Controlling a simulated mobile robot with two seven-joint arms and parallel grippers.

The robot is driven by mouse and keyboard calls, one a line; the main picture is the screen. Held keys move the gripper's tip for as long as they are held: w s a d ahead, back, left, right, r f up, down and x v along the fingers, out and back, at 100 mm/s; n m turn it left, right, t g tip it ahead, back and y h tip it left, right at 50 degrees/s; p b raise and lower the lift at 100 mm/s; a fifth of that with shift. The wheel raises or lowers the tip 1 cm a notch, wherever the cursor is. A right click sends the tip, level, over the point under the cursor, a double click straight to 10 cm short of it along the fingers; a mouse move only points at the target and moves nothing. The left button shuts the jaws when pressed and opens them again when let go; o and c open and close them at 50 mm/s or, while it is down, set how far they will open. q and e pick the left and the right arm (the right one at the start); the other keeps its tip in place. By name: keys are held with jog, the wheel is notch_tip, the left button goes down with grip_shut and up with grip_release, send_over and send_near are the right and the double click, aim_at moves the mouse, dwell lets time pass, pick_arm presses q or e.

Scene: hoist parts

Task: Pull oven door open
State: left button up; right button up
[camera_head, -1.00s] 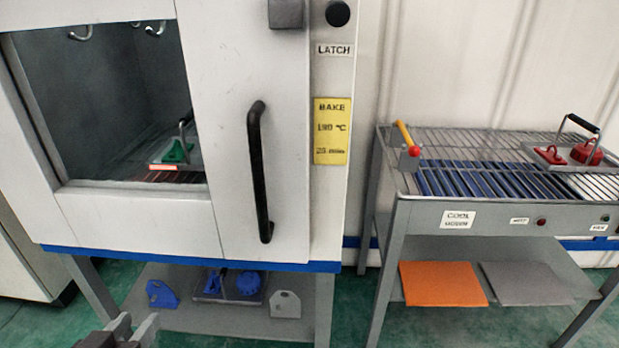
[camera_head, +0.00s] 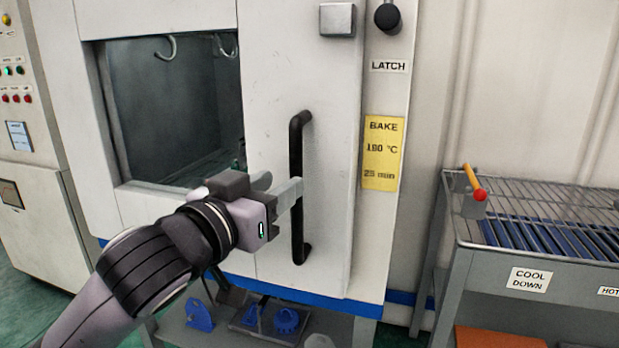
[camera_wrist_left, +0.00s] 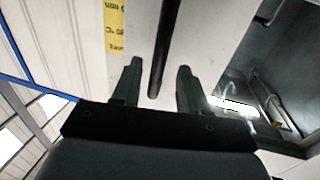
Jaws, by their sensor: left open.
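The white oven door (camera_head: 270,85) fills the middle of the head view and looks closed, with a dark window on its left. Its upright black bar handle (camera_head: 297,150) is on the right part of the door. My left gripper (camera_head: 283,188) is at the handle's middle height. In the left wrist view the handle (camera_wrist_left: 164,45) runs between the two open fingers (camera_wrist_left: 157,80), with space on either side. I cannot tell whether a finger touches it. The grey latch block (camera_head: 337,20) sits at the door's upper right. My right gripper is not in view.
A cooling rack table (camera_head: 500,255) with a red-tipped yellow lever (camera_head: 474,184) stands at the right. A control cabinet (camera_head: 45,200) stands at the left. Blue parts (camera_head: 287,320) lie on the shelf under the oven.

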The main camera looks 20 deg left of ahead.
aim_at(292, 176)
pick_arm(q)
jog(key=shift+x, duration=3)
grip_shut()
